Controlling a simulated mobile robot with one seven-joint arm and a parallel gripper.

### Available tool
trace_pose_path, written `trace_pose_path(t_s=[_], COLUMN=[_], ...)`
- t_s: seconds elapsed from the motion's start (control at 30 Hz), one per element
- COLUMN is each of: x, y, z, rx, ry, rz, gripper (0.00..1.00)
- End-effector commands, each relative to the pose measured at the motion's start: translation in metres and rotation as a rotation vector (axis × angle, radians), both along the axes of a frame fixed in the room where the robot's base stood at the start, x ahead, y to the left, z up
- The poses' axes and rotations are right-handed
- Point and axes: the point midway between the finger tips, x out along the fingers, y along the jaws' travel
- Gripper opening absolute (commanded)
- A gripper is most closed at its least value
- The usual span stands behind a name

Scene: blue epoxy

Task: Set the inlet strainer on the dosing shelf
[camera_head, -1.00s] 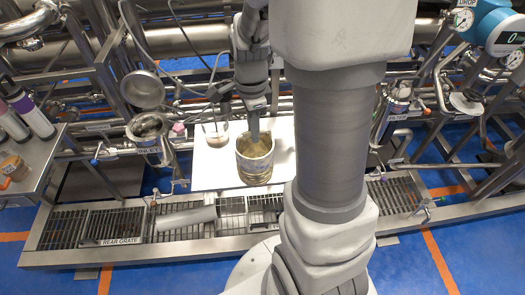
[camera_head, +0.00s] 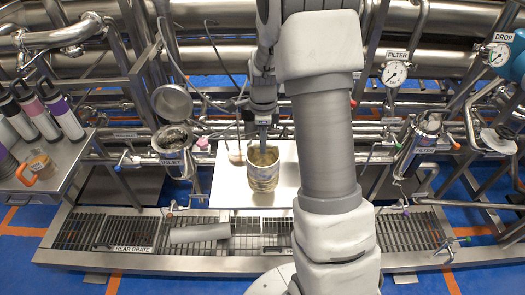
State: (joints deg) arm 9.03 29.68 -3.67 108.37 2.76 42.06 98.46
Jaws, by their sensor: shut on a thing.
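My gripper (camera_head: 263,140) points down at the rim of a tan, open-topped cylindrical vessel (camera_head: 263,177) with brownish contents, and is shut on it. The vessel is upright over a white shelf (camera_head: 227,191); I cannot tell whether it touches the shelf. The task's strainer is not plainly identifiable. The steel housing labelled INLET (camera_head: 171,158) stands left of the shelf, its round lid (camera_head: 172,102) raised and something dark and meshy in its mouth. My arm hides the shelf's right part.
A small clear beaker (camera_head: 236,152) stands behind the vessel. A side tray (camera_head: 72,160) at left holds several bottles and an amber jar (camera_head: 40,160). A FILTER housing (camera_head: 422,139) stands at right.

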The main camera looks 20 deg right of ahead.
Motion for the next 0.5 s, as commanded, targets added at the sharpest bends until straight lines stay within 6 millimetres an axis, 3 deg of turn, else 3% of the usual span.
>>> trace_pose_path(t_s=[0.17,0.4,0.5], x=[0.005,0.005,0.006], y=[0.0,0.0,0.0], z=[-0.007,-0.039,-0.043], rx=[0.0,0.0,0.0], ry=[0.0,0.002,-0.001], rz=[-0.001,0.0,0.0], gripper=[0.0,0.0,0.0])
